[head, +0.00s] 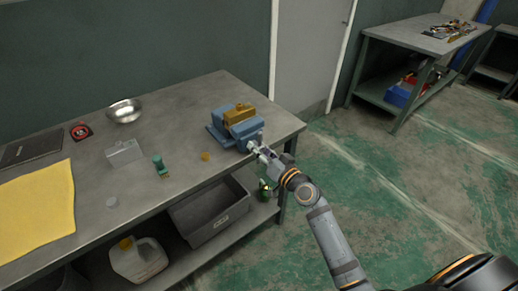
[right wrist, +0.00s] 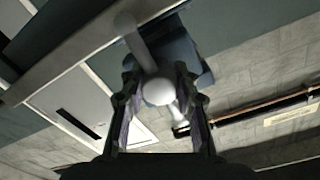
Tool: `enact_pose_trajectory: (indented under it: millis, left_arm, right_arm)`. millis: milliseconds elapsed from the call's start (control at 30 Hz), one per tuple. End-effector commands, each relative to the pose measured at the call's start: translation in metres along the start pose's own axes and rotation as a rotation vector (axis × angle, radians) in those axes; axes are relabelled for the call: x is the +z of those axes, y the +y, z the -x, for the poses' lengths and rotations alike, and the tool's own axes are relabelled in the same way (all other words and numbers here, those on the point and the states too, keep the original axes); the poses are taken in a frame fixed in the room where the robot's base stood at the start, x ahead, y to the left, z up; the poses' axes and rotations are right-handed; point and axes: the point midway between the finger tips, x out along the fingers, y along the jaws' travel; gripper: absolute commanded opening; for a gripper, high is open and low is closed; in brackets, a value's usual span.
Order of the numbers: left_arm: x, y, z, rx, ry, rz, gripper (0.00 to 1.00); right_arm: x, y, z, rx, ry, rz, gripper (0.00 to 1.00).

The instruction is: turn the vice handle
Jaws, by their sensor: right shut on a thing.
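The blue vice (head: 222,132) stands at the right end of the workbench, with a brass-coloured block (head: 240,113) at its top. My right gripper (head: 257,150) is at the vice's front, on the side facing me. In the right wrist view, the pale grey vice handle (right wrist: 142,48) with its round end (right wrist: 158,92) lies between the two fingers of my right gripper (right wrist: 158,78), which is shut on it. The blue vice body (right wrist: 185,55) shows behind. In the head view the handle is mostly hidden by the gripper. My left gripper is not in view.
On the workbench (head: 185,100) are a metal bowl (head: 124,111), a grey box (head: 124,152), a small green item (head: 160,165) and a yellow cloth (head: 38,212). A grey bin (head: 210,212) and a jug (head: 138,258) sit on the shelf below. Floor to the right is clear.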

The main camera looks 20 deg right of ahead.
Motion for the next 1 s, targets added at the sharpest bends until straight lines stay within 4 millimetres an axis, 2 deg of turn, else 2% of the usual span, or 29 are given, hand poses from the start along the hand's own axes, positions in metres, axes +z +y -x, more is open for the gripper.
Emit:
enact_pose_trajectory:
  millis: [200, 500, 1000]
  left_arm:
    - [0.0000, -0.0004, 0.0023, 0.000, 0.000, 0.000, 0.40]
    - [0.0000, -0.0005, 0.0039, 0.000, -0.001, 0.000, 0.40]
    - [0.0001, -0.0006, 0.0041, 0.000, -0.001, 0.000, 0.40]
  right_arm:
    - [0.0009, 0.0006, 0.0005, 0.001, -0.006, -0.154, 0.00]
    - [0.0020, 0.0011, 0.0007, 0.002, -0.010, -0.284, 0.00]
    - [0.0036, 0.0018, 0.0011, 0.003, -0.013, -0.319, 0.00]
